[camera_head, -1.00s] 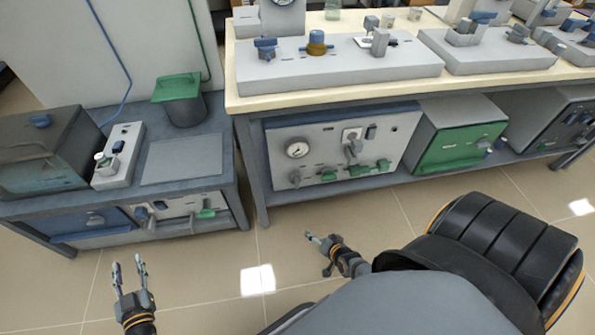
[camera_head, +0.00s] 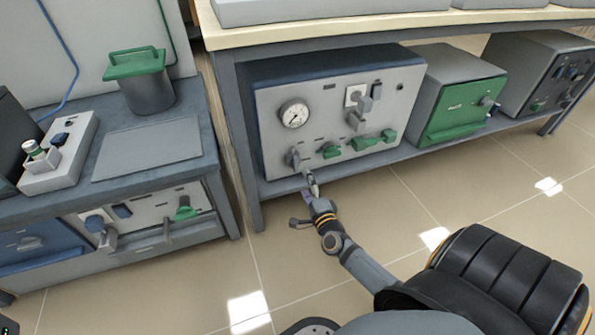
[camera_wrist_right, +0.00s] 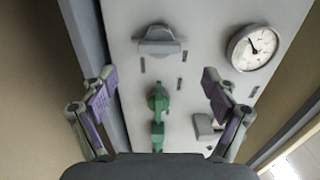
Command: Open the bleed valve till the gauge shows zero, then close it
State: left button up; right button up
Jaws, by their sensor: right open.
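A round white gauge (camera_head: 294,113) with a dark needle is on the grey front panel (camera_head: 325,118) of a unit under the bench. It also shows in the right wrist view (camera_wrist_right: 253,47); its numbers are too small to read. A grey handle (camera_head: 296,158) is below it, and it also shows in the wrist view (camera_wrist_right: 158,43). A green valve handle (camera_head: 329,151) is to the right; I cannot tell which is the bleed valve. My right gripper (camera_head: 311,180) is open and empty before the panel's lower left. In the wrist view, the green handle (camera_wrist_right: 158,100) appears between its fingers.
More green handles (camera_head: 362,142) and a grey lever (camera_head: 357,120) are on the same panel. A green-fronted box (camera_head: 458,108) stands to the right. A bench leg (camera_head: 240,150) is close to the panel's left. The tiled floor in front is clear.

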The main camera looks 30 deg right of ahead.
aim_at(297, 166)
jog(key=b+x, duration=0.1)
jog(key=x, duration=0.6)
jog(key=shift+f+b, duration=0.15)
jog(key=shift+b, duration=0.15)
jog(key=shift+w+d, duration=0.15)
jog(key=shift+w, duration=0.45)
jog(key=c, duration=1.2)
